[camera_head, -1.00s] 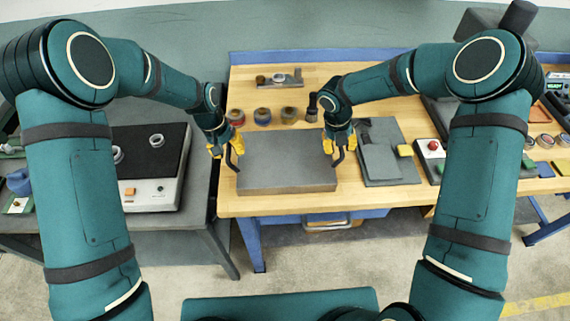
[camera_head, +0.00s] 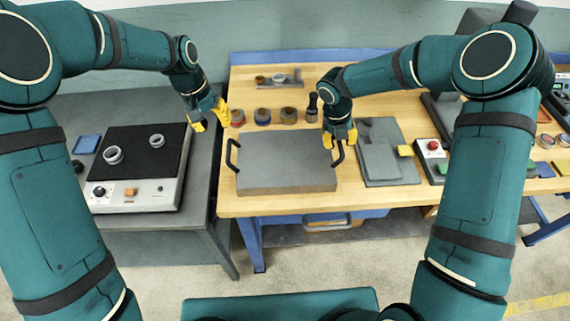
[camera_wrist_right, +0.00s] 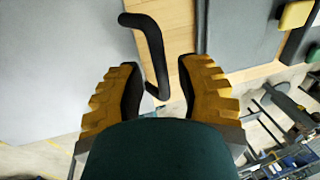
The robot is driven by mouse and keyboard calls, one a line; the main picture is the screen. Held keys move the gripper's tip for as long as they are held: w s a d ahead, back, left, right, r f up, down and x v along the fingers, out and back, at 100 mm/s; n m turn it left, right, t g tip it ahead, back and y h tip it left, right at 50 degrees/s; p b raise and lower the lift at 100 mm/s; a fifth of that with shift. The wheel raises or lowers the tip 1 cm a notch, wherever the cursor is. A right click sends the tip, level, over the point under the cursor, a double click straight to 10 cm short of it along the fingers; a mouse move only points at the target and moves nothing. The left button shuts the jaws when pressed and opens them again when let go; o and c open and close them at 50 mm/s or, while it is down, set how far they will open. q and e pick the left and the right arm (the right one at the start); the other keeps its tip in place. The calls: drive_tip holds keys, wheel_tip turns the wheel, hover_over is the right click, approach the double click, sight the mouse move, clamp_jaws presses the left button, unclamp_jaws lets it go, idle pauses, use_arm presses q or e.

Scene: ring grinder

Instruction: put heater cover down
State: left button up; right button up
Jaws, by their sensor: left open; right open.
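The heater cover (camera_head: 287,163) is a flat grey box with a black handle on each side. It rests on the wooden table near its front left edge, and its surface and right handle (camera_wrist_right: 150,50) also show in the right wrist view. My left gripper (camera_head: 210,120) is open and empty, up and left of the cover, apart from its left handle (camera_head: 231,154). My right gripper (camera_head: 340,138) is open at the cover's right handle; in the wrist view the handle lies between the spread yellow fingers (camera_wrist_right: 158,90), and I cannot tell whether they touch.
A heater with a black top and two rings (camera_head: 142,160) stands on the grey table at left. Several small jars (camera_head: 263,117) stand behind the cover. A grey plate (camera_head: 385,160) and a red-button box (camera_head: 432,148) lie to the right.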

drive_tip(key=v, duration=0.9)
drive_tip(key=shift+r, duration=0.3)
